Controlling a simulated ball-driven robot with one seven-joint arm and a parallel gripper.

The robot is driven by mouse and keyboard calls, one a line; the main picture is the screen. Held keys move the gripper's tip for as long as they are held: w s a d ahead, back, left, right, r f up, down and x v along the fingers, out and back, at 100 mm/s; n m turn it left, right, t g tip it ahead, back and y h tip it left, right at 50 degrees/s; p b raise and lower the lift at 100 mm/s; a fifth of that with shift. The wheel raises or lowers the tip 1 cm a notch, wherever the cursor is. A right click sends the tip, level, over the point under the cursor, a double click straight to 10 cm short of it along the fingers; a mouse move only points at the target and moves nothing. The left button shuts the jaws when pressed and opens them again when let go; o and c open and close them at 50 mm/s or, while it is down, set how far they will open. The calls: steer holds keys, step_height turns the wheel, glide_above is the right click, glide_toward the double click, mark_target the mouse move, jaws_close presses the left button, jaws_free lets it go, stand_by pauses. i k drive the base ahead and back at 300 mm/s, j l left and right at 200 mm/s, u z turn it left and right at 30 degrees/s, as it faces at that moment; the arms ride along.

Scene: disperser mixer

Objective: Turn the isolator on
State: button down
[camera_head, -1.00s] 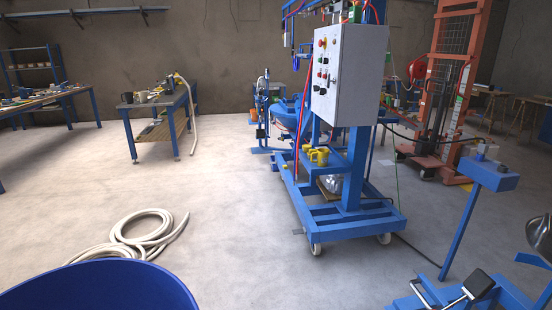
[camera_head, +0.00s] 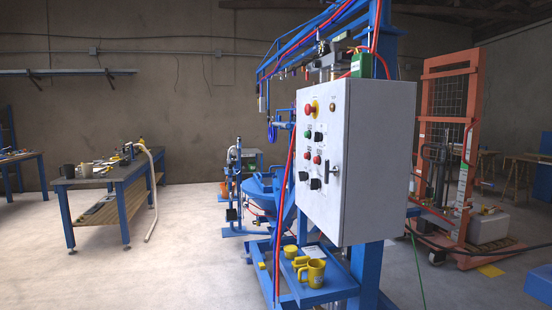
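The grey control cabinet (camera_head: 375,165) stands on the blue mixer frame, its front face turned left and seen at a slant. The front carries a red mushroom button on a yellow base (camera_head: 311,108), small green and red buttons, and black rotary knobs (camera_head: 316,184). A black handle (camera_head: 333,172) sits near the front's right edge. I cannot tell for certain which of these is the isolator, nor read its position. My gripper is not in view.
A blue shelf (camera_head: 340,283) with yellow mugs sits below the cabinet. A workbench (camera_head: 100,180) stands at left, an orange lifter (camera_head: 450,130) at right. Red hoses (camera_head: 286,185) run beside the cabinet. The floor (camera_head: 170,265) at front left is clear.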

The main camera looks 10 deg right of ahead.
mark_target(302, 177)
steer(key=i+j+z, duration=0.1)
steer(key=i, duration=0.4)
steer(key=i+j, duration=0.1)
steer(key=i, duration=0.4)
steer(key=i+j+z, duration=0.15)
steer(key=i, duration=0.35)
steer(key=i+j, duration=0.15)
steer(key=i, duration=0.35)
steer(key=l+z, duration=0.05)
